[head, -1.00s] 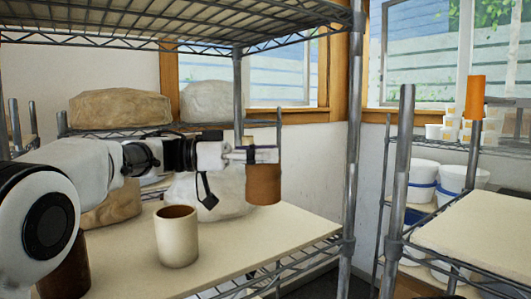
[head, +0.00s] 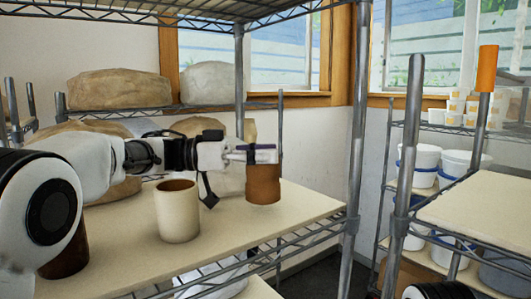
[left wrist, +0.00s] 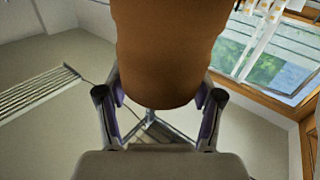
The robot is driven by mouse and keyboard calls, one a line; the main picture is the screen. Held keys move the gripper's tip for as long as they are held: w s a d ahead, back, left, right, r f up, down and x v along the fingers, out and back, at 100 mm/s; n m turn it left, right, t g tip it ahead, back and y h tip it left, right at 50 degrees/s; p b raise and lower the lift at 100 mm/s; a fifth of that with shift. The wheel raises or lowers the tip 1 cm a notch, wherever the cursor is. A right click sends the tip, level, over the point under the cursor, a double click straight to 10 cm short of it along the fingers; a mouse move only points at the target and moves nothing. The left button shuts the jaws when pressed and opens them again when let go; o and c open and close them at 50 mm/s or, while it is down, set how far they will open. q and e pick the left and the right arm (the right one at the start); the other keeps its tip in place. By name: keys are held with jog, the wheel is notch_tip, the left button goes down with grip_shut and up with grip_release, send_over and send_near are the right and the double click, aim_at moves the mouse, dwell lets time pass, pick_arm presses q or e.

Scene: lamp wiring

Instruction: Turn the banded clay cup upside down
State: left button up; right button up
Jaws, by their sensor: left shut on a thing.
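A brown clay cup (head: 263,184) is held at the fingers of my left gripper (head: 262,154), out over the right part of the shelf board. My right gripper is not in view.
A cream cup (head: 177,211) stands upright on the shelf board (head: 225,245), left of the held cup. A dark brown vessel (head: 68,255) is partly behind my arm. Wrapped lumps (head: 118,95) sit behind. A metal post (head: 355,130) rises at the board's right corner.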

pick_arm(q)
jog(key=shift+s+f, duration=0.1)
jog(key=shift+s, duration=0.05)
jog(key=shift+f, duration=0.3)
